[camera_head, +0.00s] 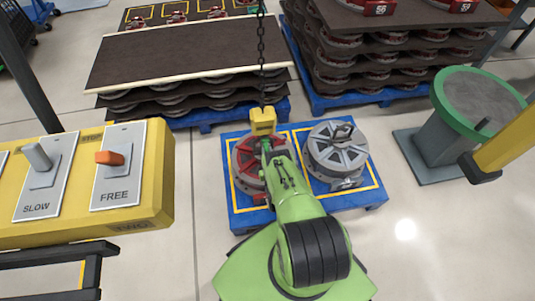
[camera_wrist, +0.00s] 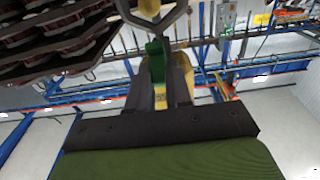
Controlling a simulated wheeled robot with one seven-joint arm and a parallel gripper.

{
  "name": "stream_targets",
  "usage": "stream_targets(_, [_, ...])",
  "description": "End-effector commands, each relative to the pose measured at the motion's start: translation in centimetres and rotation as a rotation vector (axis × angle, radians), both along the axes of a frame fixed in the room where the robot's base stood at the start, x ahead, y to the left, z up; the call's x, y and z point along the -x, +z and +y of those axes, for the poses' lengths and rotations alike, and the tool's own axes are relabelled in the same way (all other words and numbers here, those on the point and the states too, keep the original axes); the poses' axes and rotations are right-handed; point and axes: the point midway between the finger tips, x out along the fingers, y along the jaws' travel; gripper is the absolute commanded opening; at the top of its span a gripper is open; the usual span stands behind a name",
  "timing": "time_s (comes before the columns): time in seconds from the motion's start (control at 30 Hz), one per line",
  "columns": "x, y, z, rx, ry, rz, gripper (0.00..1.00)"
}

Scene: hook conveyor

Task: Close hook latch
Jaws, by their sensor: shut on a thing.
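The yellow hook block (camera_head: 263,121) hangs on a dark chain (camera_head: 261,50) above the blue pallet. My gripper (camera_head: 270,149) is right at the hook, just below the yellow block, and hides most of the hook's lower part. In the wrist view, my two dark fingers (camera_wrist: 163,85) are close together on a small green piece (camera_wrist: 155,47), which looks like the hook latch. The metal curve of the hook (camera_wrist: 150,10) shows just beyond the fingertips, at the top edge. Whether the latch touches the hook's tip cannot be told.
A red-and-grey round part (camera_head: 245,165) and a grey round part (camera_head: 336,150) sit on the blue pallet (camera_head: 245,217) below. A yellow control panel (camera_head: 160,185) stands at left. A green-rimmed round stand (camera_head: 450,125) is at right. Stacked pallets (camera_head: 190,60) stand behind.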

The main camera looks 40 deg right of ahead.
Motion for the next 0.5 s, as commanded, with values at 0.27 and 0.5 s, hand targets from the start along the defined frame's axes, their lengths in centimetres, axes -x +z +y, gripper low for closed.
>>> stream_targets(0.27, [-0.29,0.49,-0.13,0.007,0.0,-0.014,0.27])
stream_targets(0.5, [-0.17,0.29,-0.08,0.004,0.0,-0.008,0.45])
